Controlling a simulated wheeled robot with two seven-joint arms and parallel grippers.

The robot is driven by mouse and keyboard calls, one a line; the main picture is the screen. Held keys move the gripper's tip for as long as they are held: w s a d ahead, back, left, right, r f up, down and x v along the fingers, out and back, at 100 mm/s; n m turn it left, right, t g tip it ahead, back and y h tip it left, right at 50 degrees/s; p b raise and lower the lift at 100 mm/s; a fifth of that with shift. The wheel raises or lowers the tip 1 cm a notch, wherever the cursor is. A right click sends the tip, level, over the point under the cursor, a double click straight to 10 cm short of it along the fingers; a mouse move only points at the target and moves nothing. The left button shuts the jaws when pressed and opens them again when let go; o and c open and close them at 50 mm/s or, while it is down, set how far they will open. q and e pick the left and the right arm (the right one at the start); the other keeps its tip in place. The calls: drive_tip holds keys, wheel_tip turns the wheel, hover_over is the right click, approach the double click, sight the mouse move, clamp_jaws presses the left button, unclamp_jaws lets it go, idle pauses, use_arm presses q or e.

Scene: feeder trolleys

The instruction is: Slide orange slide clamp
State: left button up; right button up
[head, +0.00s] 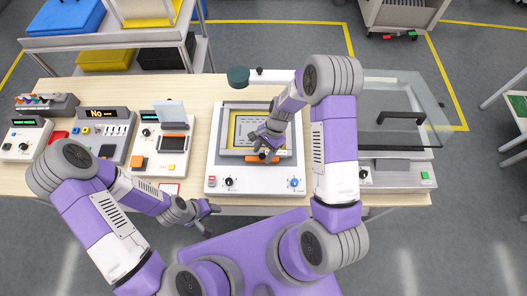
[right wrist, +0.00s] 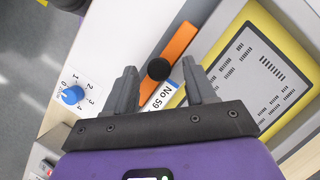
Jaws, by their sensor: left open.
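The orange slide clamp (right wrist: 180,42) is an orange bar with a round black knob (right wrist: 158,69) near its lower end in the right wrist view. In the head view the orange clamp (head: 255,158) lies at the front of the yellow-framed plate (right wrist: 262,70) on a white device (head: 225,187), partly hidden by my right gripper. My right gripper (head: 268,145) is over the clamp, fingers apart, with the knob showing between the fingertips. I cannot tell whether the fingers touch it. My left gripper (head: 207,211) is open and empty, in front of the table's near edge.
A blue dial (right wrist: 73,95) sits on the white device near the clamp. Other button boxes (head: 104,130) stand to the left on the wooden table (head: 200,95). A device with a clear lid (head: 400,105) stands at the right. A shelf trolley (head: 130,40) is behind.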

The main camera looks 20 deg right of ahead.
drive_tip(key=shift+r, duration=0.1)
drive_tip(key=v, duration=0.7)
drive_tip(key=shift+r, duration=0.15)
drive_tip(key=shift+d, duration=0.1)
idle(0.4)
